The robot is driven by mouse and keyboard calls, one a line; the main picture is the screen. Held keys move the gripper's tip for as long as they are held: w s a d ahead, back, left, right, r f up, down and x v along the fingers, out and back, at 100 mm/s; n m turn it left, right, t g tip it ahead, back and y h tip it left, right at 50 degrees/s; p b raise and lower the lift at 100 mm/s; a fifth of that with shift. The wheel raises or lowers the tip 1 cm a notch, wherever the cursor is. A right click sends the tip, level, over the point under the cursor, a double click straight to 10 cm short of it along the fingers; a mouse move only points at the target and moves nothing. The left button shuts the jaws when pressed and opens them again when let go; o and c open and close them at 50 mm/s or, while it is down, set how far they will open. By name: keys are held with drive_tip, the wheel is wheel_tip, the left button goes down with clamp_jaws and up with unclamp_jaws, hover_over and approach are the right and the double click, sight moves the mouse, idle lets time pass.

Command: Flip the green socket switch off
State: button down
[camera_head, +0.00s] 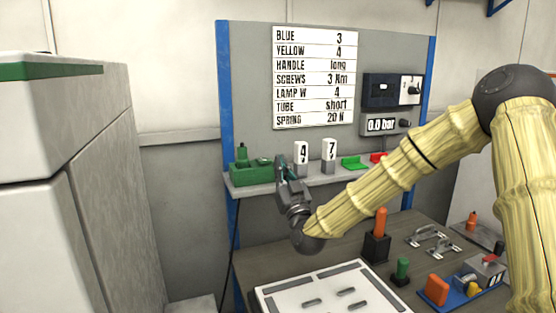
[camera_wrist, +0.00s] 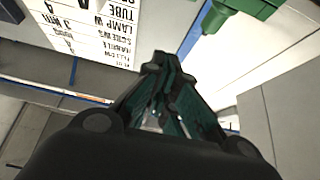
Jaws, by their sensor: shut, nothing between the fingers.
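A green block-like unit (camera_head: 255,172) with a raised green part (camera_head: 242,153) sits on the left end of the shelf. A flat green piece (camera_head: 353,162) lies farther right on the shelf beside a red one. I cannot tell which carries the socket switch or how the switch is set. My gripper (camera_head: 281,161) is shut and empty, fingers pointing up, just right of the green unit in the picture. In the wrist view its closed fingers (camera_wrist: 161,57) fill the middle, and a green part (camera_wrist: 240,8) shows at the top, apart from the fingertips.
The grey shelf (camera_head: 262,189) also holds two white number tags (camera_head: 301,152). A label board (camera_head: 315,78) and a pressure display (camera_head: 381,125) are on the panel behind. The workbench below carries a white tray (camera_head: 270,297), an orange-handled tool (camera_head: 380,221) and several small parts.

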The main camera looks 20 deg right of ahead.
drive_tip(key=w, duration=0.4)
wheel_tip(320, 180, up, 4)
drive_tip(key=p, duration=0.4)
hover_over(263, 160)
drive_tip(key=s+d, duration=0.1)
drive_tip(key=s, duration=0.2)
drive_tip(key=shift+w+d+f, duration=0.1)
drive_tip(key=shift+w+f, duration=0.1)
drive_tip(key=f, duration=0.2)
drive_tip(key=s+f+p, duration=0.1)
drive_tip(key=f, duration=0.1)
drive_tip(key=shift+s+d, duration=0.15)
drive_tip(key=shift+d, duration=0.05)
drive_tip(key=shift+a+f, duration=0.1)
drive_tip(key=shift+f, duration=0.05)
